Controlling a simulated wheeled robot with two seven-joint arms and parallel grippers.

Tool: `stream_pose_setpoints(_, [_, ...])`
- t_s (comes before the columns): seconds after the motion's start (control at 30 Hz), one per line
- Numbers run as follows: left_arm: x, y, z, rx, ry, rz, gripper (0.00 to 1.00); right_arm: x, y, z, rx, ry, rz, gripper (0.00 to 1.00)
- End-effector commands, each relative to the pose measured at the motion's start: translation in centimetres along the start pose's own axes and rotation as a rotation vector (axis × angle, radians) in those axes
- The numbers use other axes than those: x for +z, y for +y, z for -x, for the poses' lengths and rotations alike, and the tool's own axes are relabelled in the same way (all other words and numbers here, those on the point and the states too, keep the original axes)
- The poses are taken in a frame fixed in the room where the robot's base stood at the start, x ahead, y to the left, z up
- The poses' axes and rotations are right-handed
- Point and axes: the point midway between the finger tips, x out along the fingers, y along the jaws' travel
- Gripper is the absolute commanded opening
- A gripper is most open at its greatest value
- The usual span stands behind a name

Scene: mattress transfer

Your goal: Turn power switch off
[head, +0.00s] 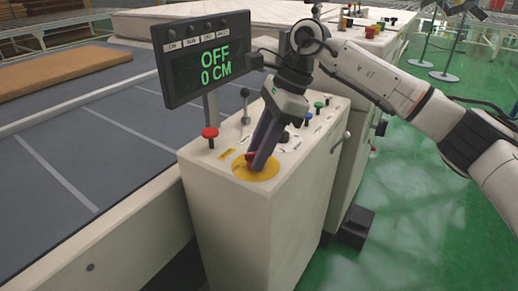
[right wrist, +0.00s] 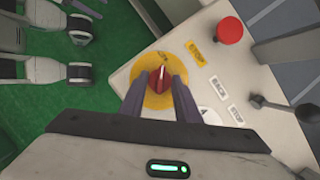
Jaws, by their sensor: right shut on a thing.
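The power switch is a red rotary knob (right wrist: 158,80) on a round yellow plate (head: 240,168) at the near corner of the white control console (head: 262,225). My right gripper (head: 258,166) reaches down from above, and its two fingers are shut on the red knob. In the right wrist view the fingers (right wrist: 158,92) stand on both sides of the knob, which shows between their tips. The display (head: 207,58) above the console reads "OFF" and "0 CM" in green. My left gripper is in neither view.
A red mushroom button (head: 210,133) and a black-knobbed lever (head: 244,93) stand beside the plate. Blue, green and black buttons (head: 318,106) line the console's right side. A grey conveyor bed (head: 80,150) with a brown mattress (head: 60,70) lies to the left. Green floor is open at right.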

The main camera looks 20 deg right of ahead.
Motion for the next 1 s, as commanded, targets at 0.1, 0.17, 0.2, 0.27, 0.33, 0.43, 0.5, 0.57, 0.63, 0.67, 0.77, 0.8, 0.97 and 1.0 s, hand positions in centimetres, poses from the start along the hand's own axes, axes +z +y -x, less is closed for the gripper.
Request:
stream_pose_setpoints(0.1, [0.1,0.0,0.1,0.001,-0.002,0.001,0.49,0.0,0.0,0.1,-0.002,-0.001,0.002,0.41])
stream_pose_setpoints(0.17, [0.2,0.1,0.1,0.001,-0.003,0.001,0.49,0.0,0.0,0.0,-0.002,-0.001,0.001,0.47])
stream_pose_setpoints(0.2, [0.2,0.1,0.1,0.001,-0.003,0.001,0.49,0.0,0.0,0.0,-0.001,-0.001,0.001,0.47])
stream_pose_setpoints(0.27, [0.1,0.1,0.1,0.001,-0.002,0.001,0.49,0.0,0.0,0.0,-0.001,0.000,0.001,0.47])
stream_pose_setpoints(0.33, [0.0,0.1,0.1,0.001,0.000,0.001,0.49,0.0,0.0,0.0,-0.001,0.000,0.001,0.47])
stream_pose_setpoints(0.43, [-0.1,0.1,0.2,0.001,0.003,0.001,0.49,0.0,0.0,0.1,-0.001,0.000,0.000,0.47])
stream_pose_setpoints(0.5, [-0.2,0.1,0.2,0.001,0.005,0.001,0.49,0.0,0.0,0.5,-0.002,0.000,0.000,0.47])
stream_pose_setpoints(0.57, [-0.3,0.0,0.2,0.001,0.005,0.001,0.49,0.0,-0.1,1.2,-0.002,0.000,0.000,0.47])
stream_pose_setpoints(0.63, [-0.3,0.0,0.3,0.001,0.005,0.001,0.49,0.1,-0.1,2.4,-0.004,-0.002,0.000,0.47])
stream_pose_setpoints(0.67, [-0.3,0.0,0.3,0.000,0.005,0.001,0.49,0.1,-0.1,2.9,-0.004,-0.002,0.001,0.47])
stream_pose_setpoints(0.77, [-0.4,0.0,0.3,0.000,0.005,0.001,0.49,0.1,-0.1,5.0,-0.005,-0.002,0.000,0.47])
stream_pose_setpoints(0.8, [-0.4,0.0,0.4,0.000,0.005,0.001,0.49,0.1,-0.1,5.8,-0.005,-0.002,0.000,0.47])
stream_pose_setpoints(0.97, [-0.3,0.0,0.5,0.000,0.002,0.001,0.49,0.1,0.0,8.6,-0.003,-0.002,0.000,0.47])
stream_pose_setpoints(1.0, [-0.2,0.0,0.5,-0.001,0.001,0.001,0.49,0.1,0.0,9.1,-0.003,-0.002,0.001,0.47])
